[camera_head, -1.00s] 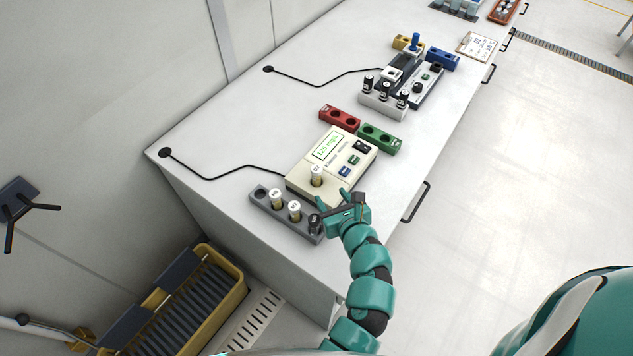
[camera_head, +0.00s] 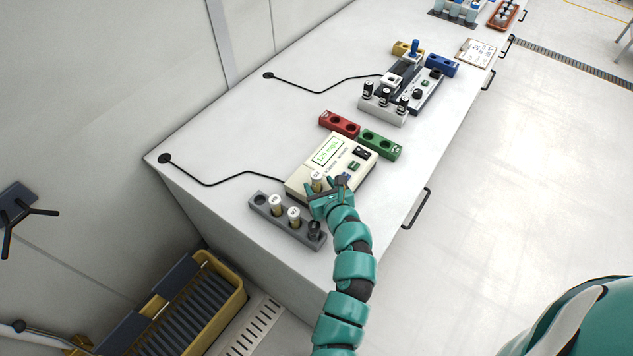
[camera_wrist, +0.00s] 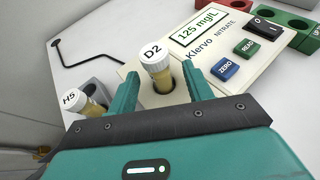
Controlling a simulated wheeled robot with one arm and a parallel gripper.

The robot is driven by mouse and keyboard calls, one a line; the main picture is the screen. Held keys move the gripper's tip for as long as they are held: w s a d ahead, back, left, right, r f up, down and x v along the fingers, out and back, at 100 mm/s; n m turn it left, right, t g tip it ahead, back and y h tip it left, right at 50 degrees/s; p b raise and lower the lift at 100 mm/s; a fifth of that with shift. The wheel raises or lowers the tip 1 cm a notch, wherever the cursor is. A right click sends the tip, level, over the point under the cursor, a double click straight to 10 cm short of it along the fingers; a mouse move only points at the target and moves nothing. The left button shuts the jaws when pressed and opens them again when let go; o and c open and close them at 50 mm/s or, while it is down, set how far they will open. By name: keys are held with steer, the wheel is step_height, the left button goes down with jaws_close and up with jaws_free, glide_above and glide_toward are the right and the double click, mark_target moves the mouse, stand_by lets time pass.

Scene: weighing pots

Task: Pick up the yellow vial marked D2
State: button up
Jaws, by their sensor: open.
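The vial marked D2 (camera_wrist: 158,68) has a white cap and yellow contents. It stands in the round well of the cream Klervo nitrate meter (camera_head: 340,155), whose display reads 125 mg/L. My gripper (camera_wrist: 163,88) is open, with one teal finger on either side of the vial in the wrist view. In the head view the gripper (camera_head: 329,188) is at the meter's front corner, and the vial's cap (camera_head: 317,175) shows beside the fingers. I cannot tell whether the fingers touch the vial.
A grey rack (camera_head: 263,205) in front of the meter holds capped vials, one marked H5 (camera_wrist: 80,100). Red (camera_head: 340,122) and green (camera_head: 380,143) blocks stand behind the meter. A black cable (camera_head: 225,180) lies to the left. Another instrument (camera_head: 425,90) stands farther back.

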mark_target(318, 183)
steer(key=x, duration=0.1)
steer(key=p+x, duration=0.1)
steer(key=x, duration=0.1)
steer(key=shift+w+a+r+p, duration=0.15)
steer(key=shift+w+a+p, duration=0.1)
steer(key=shift+w+p, duration=0.05)
steer(key=shift+w+f, duration=0.35)
steer(key=shift+w, duration=0.1)
jaws_close()
steer(key=shift+r, duration=0.1)
